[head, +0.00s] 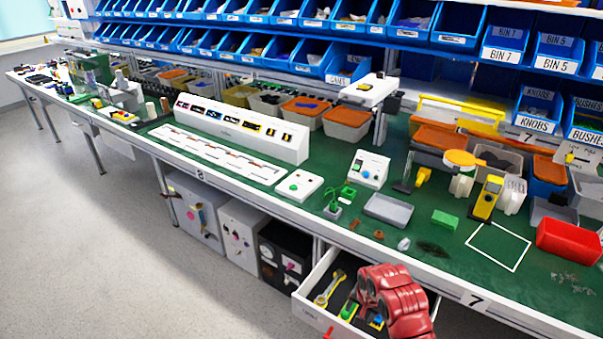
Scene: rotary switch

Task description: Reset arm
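A white switch box (370,172) with a blue knob stands on the green worktop, right of centre. The knob's setting is too small to read. A red, rounded, jointed part (398,302), which looks like part of my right arm, comes in from the bottom edge. It is in front of an open white drawer (313,314) and hides part of its inside. I cannot make out its fingertips. A small red tip shows at the bottom edge beside the drawer; I cannot tell what it is. My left gripper does not show.
The drawer juts out from the bench and holds a yellow wrench (329,288) and other small items. Above it on the bench are a grey tray (389,210), a green block (445,220) and a red bin (568,242). Blue bins line the back. The floor at left is clear.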

